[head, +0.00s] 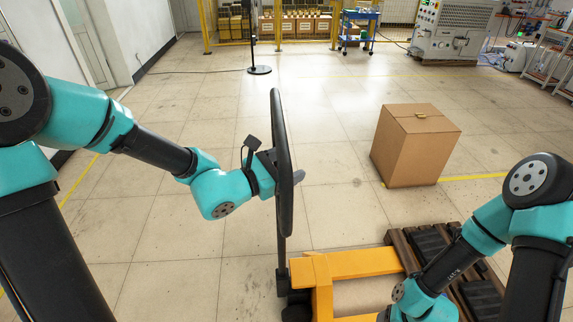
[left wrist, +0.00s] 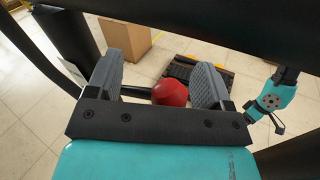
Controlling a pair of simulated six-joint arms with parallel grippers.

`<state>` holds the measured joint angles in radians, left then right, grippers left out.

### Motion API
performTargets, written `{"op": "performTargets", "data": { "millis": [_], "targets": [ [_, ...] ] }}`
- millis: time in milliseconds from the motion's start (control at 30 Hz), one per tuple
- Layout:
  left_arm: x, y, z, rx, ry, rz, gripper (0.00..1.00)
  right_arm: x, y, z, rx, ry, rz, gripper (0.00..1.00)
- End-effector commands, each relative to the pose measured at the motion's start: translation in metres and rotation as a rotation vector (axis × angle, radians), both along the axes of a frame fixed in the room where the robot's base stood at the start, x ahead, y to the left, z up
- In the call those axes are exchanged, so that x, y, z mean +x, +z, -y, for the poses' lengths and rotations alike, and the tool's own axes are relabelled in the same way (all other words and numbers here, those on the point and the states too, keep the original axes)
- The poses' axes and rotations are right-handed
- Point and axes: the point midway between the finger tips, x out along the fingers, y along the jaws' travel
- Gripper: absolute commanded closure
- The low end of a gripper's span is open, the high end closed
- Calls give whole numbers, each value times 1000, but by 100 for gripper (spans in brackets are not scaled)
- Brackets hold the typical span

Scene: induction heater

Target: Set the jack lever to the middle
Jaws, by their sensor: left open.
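The pallet jack's black loop handle (head: 283,165) stands upright near the middle of the head view. My left gripper (head: 270,172) is at this handle, its fingers partly hidden behind the handle's rim. In the left wrist view, the jack lever shows as a red knob (left wrist: 170,93) on a black rod. The open left gripper (left wrist: 165,72) has one finger on either side of the knob in the picture; I cannot tell whether either touches it. My right arm is low at the right of the head view, and its fingers do not show.
The jack's yellow body (head: 340,265) meets a dark slatted pallet (head: 408,250) at the lower right. A cardboard box (head: 412,150) stands on the floor beyond. The tiled floor left of the handle is clear. Shelves and machines line the back.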

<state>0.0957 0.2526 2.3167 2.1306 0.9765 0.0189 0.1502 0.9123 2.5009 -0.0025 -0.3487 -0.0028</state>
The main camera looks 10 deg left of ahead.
Motion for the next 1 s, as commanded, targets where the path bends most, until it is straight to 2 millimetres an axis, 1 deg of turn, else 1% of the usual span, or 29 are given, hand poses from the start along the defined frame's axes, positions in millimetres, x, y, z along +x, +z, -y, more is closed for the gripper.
{"op": "performTargets", "data": {
  "millis": [167, 200, 867, 1000],
  "targets": [
    [0, 0, 0, 0, 0, 0, 26, 0, 0, 0, 0, 0, 0, 41],
    [0, 0, 0, 0, 0, 0, 28, 0, 0, 0, 0, 0, 0, 41],
    [-1, -1, 0, -1, -1, -2, 91, 0, 0, 0, 0, 0, 0, 41],
    [-1, -2, 2, 0, -6, 0, 92, 0, 0, 0, 0, 0, 0, 41]
  ]
}}
